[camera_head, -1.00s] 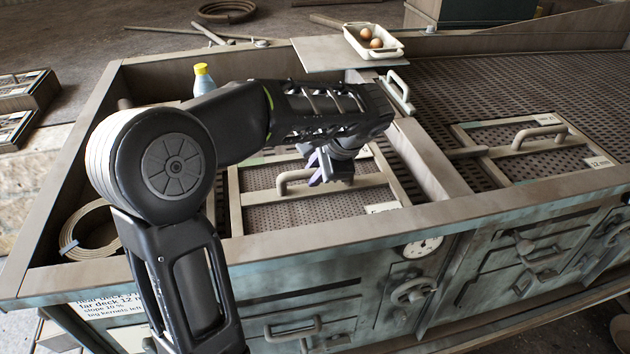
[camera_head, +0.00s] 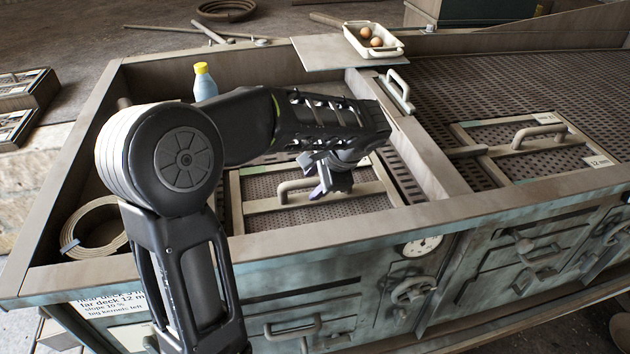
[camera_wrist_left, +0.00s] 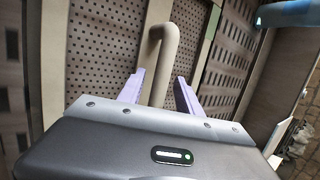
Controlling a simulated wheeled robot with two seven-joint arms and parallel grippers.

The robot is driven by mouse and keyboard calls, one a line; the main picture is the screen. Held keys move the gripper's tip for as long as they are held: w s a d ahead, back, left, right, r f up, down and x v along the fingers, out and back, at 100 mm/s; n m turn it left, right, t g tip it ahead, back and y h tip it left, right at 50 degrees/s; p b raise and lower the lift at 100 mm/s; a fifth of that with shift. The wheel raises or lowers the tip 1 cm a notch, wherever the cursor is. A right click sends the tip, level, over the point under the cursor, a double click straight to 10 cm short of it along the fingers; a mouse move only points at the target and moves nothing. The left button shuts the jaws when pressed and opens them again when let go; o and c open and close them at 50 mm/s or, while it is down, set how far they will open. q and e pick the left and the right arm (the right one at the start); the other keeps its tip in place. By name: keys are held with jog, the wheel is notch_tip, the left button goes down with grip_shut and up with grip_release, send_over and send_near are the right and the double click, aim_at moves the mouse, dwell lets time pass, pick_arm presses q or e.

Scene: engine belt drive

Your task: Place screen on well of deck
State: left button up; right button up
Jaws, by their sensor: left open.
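A framed perforated screen (camera_head: 330,207) with an arched handle (camera_head: 284,190) lies in the left compartment of the deck (camera_head: 452,192). My left gripper (camera_head: 324,186) is open above this screen, close to the handle. In the left wrist view the handle (camera_wrist_left: 164,45) rises between the spread fingers of the gripper (camera_wrist_left: 158,92); I cannot tell whether they touch it. A second screen (camera_head: 530,150), also with a handle, lies on the perforated deck at the right. My arm hides part of the left compartment. My right gripper is not in view.
A bottle with a yellow cap (camera_head: 203,84) stands at the compartment's back left. A coiled ring (camera_head: 98,232) lies at its left end. A white tray with round brown items (camera_head: 356,50) sits on a board behind. More screens (camera_head: 22,90) are stacked at far left.

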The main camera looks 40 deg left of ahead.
pick_arm(q)
jog(key=shift+r, duration=0.1)
jog(key=p+v, duration=0.2)
jog(key=v, duration=1)
jog(key=shift+d, duration=0.1)
dwell(0.3)
